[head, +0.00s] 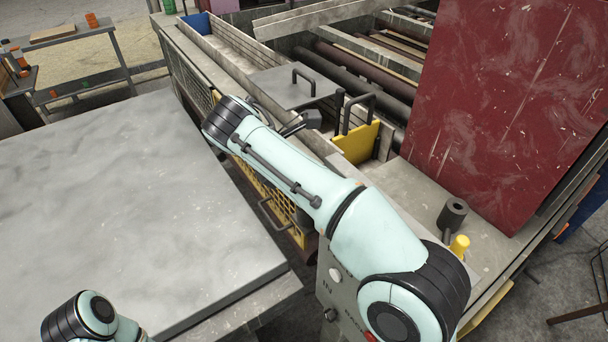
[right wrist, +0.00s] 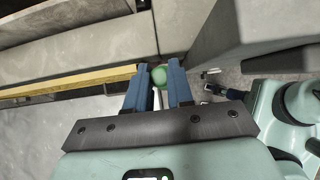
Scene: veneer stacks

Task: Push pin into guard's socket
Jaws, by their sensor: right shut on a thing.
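My right gripper (right wrist: 159,70) is shut on the pin, its blue fingers on either side of a green round knob (right wrist: 158,77). A thin pale shaft shows between the fingers; how deep the pin's tip sits I cannot tell. In the head view my right arm reaches up and left across the machine's side, and the pin is hidden there. The guard (head: 268,190), a yellow mesh panel, is partly behind that arm. A yellow edge (right wrist: 70,82), probably the guard's, runs left of the fingers in the right wrist view. I cannot make out the socket. My left gripper is out of view.
A large grey slab (head: 110,190) fills the left side. A dark red panel (head: 510,110) stands at the right. A lidded box with a handle (head: 300,85) and a yellow plate (head: 357,143) lie beyond my right arm. A grey wall (right wrist: 225,45) rises close right of the fingers.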

